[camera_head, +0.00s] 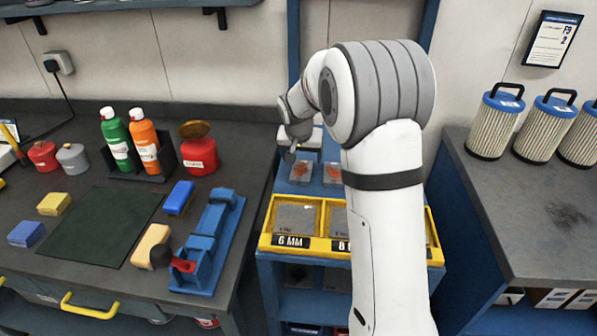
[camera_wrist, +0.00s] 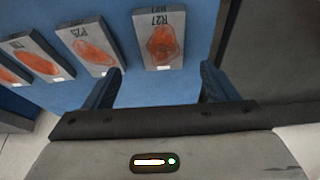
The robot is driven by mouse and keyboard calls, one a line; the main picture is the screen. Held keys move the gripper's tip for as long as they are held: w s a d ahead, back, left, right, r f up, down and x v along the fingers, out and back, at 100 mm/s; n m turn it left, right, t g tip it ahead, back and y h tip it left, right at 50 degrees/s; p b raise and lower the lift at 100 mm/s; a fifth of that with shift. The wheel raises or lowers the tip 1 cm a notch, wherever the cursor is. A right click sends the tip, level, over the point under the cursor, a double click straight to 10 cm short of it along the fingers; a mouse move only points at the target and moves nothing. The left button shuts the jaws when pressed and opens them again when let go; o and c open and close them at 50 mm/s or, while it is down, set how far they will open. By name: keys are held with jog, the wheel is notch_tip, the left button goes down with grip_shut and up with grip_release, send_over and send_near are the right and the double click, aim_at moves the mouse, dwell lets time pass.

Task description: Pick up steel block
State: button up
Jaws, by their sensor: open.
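Several grey, steel-looking blocks with orange patches lie in a row on a blue shelf surface; which one the task means I cannot tell. In the wrist view, one marked R27 (camera_wrist: 160,40) lies ahead of and between the two dark fingers of my gripper (camera_wrist: 160,88). One marked P25 (camera_wrist: 90,47) lies to its left, with more beyond. The gripper is open and nothing is between the fingertips. In the head view, two such blocks show, a left one (camera_head: 301,172) and a right one (camera_head: 332,174), below my gripper (camera_head: 289,156). My arm hides whatever lies further right.
A yellow-edged tray (camera_head: 268,243) with 6 MM and 8 MM labels stands in front of the blocks. Filter cartridges (camera_head: 494,125) stand on the right bench (camera_head: 505,215).

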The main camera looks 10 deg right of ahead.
aim_at(301, 170)
jog(key=x, duration=0.4)
jog(key=p+x, duration=0.1)
jog(key=shift+s+a+f, duration=0.2)
jog(key=shift+a+f, duration=0.1)
jog(key=shift+f, duration=0.25)
jog(key=shift+c, duration=0.6)
jog(key=shift+r, duration=0.1)
jog(key=c, duration=1.5)
